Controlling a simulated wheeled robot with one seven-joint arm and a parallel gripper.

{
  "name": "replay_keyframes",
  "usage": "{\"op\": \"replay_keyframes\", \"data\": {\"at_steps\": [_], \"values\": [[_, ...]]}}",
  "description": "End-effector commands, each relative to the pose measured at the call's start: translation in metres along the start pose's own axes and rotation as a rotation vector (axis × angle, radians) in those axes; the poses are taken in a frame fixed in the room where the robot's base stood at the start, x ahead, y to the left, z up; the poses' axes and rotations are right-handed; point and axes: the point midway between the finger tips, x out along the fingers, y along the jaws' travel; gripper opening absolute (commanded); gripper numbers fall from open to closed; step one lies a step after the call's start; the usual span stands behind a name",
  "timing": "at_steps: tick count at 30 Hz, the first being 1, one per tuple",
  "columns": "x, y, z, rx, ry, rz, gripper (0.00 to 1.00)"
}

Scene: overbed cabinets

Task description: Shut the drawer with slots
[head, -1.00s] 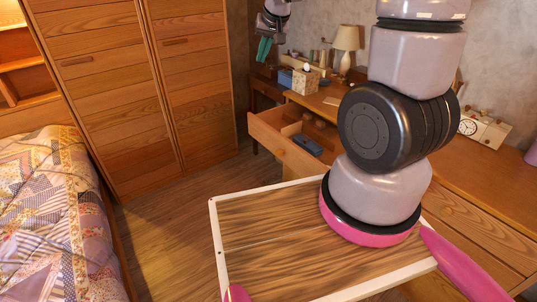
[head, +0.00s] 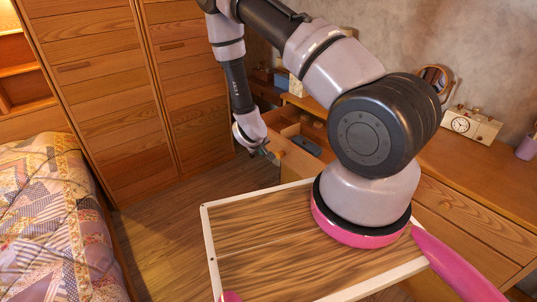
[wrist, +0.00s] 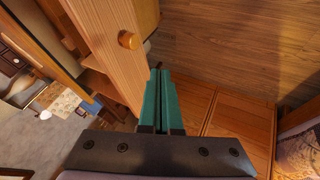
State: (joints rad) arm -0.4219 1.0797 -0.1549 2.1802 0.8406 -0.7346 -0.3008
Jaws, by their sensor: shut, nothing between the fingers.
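The drawer with slots (head: 302,157) stands pulled out of the wooden dresser, with dividers and a dark blue-grey item (head: 307,146) inside. Its front carries a round wooden knob (head: 280,154). In the wrist view the drawer front (wrist: 105,45) runs along the upper left, with the knob (wrist: 128,40) on its outer face. My gripper (head: 263,153) is just outside the front, left of the knob. In the wrist view my gripper's teal fingers (wrist: 160,72) are shut and empty, close to the front's edge. I cannot tell whether they touch it.
The dresser top (head: 445,165) holds a clock (head: 470,125), a round mirror (head: 437,78) and a purple cup (head: 527,147). A tall wardrobe (head: 120,90) stands behind. A bed (head: 55,220) is at left. Open floor (head: 170,220) lies between bed and dresser.

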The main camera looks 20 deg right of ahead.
Motion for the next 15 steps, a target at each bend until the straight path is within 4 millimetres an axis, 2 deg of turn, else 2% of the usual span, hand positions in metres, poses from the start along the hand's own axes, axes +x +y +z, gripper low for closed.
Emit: {"op": "replay_keyframes", "data": {"at_steps": [5, 15], "values": [[0.024, 0.001, 0.001, 0.004, -0.002, 0.001, 0.00], [0.096, 0.001, 0.001, 0.004, -0.002, 0.000, 0.00]]}}
